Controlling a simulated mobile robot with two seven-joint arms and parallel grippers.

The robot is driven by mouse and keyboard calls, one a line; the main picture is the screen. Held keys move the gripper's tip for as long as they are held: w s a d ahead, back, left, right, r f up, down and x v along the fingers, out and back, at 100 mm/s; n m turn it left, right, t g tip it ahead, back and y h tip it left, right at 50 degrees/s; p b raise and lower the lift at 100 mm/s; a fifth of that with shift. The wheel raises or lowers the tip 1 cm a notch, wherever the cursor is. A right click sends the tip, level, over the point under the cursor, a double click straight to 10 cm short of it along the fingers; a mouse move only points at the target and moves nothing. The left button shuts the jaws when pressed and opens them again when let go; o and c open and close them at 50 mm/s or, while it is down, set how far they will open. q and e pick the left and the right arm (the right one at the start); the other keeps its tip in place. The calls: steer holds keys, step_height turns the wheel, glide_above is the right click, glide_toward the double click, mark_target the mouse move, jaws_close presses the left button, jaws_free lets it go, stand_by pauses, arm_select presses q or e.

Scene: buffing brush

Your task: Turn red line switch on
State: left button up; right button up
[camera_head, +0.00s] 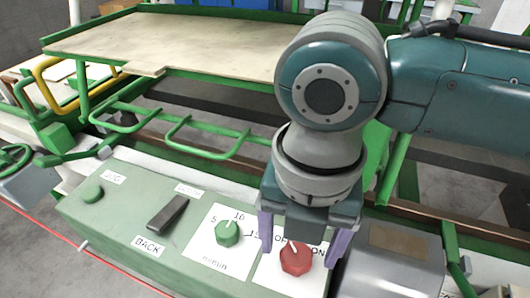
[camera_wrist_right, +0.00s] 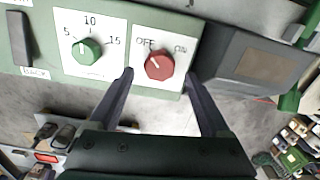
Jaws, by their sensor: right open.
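The red line switch (camera_head: 296,257) is a red knob on a white plate marked OFF and ON, on the green control panel (camera_head: 120,217). Its white pointer line leans toward the OFF side. My right gripper (camera_head: 302,258) is open, with its purple fingers on either side of the red switch in the head view. In the right wrist view the red switch (camera_wrist_right: 159,66) shows beyond and between the two fingertips (camera_wrist_right: 158,80). I cannot tell whether the fingers touch the panel. My left gripper is not in view.
A green knob (camera_head: 227,233) with a numbered dial sits left of the red switch. A dark lever (camera_head: 168,213) and a green button (camera_head: 91,194) are farther left. A grey box (camera_head: 390,262) adjoins the panel on the right. Green rails (camera_head: 215,140) run behind the panel.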

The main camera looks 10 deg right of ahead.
mark_target(296, 258)
steer(key=shift+f, duration=1.2)
jaws_close()
